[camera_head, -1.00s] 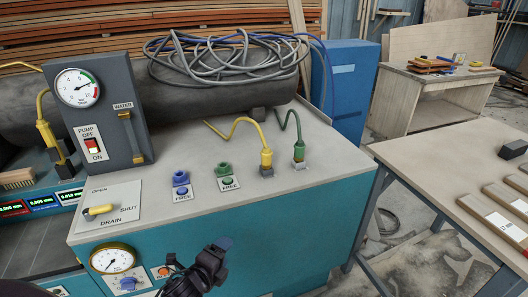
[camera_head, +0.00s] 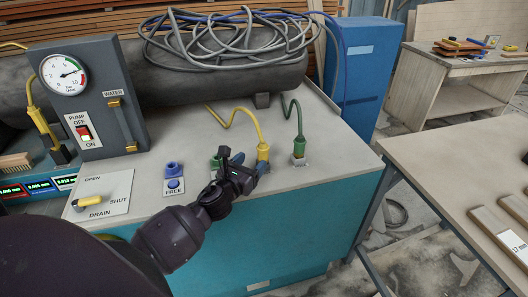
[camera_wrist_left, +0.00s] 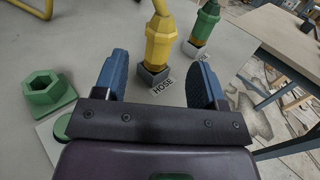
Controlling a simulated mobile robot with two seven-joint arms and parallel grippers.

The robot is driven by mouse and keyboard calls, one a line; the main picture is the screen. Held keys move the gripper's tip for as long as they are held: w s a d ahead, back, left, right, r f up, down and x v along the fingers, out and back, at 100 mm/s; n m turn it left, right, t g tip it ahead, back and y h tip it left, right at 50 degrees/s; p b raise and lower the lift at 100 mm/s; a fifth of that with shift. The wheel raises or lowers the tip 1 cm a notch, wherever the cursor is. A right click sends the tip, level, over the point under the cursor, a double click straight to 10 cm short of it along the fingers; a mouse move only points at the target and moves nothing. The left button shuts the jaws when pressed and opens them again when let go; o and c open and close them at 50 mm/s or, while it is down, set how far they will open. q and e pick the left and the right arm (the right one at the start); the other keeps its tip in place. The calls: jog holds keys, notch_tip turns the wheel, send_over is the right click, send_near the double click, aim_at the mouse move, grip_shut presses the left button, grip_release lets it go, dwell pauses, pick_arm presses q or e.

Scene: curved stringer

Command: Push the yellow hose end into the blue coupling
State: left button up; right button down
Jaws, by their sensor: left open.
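The yellow hose end (camera_head: 263,151) stands upright in a small dark holder on the bench top; its yellow hose arches up and left. The blue coupling (camera_head: 173,169) stands on the bench further left, by a FREE label. My left gripper (camera_head: 250,167) is open, just in front of the yellow hose end, and partly hides its holder in the head view. In the left wrist view the yellow hose end (camera_wrist_left: 160,42) appears between the two open fingers (camera_wrist_left: 160,62), slightly beyond them, with a HOSE label at its base. The blue coupling is outside the wrist view. My right gripper is not visible.
A green hose end (camera_head: 299,147) stands close right of the yellow one. A green coupling (camera_wrist_left: 48,90) is left of my fingers, mostly hidden in the head view. The pump panel (camera_head: 90,100) and drain lever (camera_head: 90,202) are at left.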

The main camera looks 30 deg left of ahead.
aim_at(260, 153)
pick_arm(q)
jog(key=shift+w+a+f, duration=0.1)
jog(key=shift+w+a, duration=0.05)
jog(key=shift+w, duration=1.7)
jog(key=shift+w+a, duration=0.15)
jog(key=shift+w, duration=1.65)
jog(key=c, duration=1)
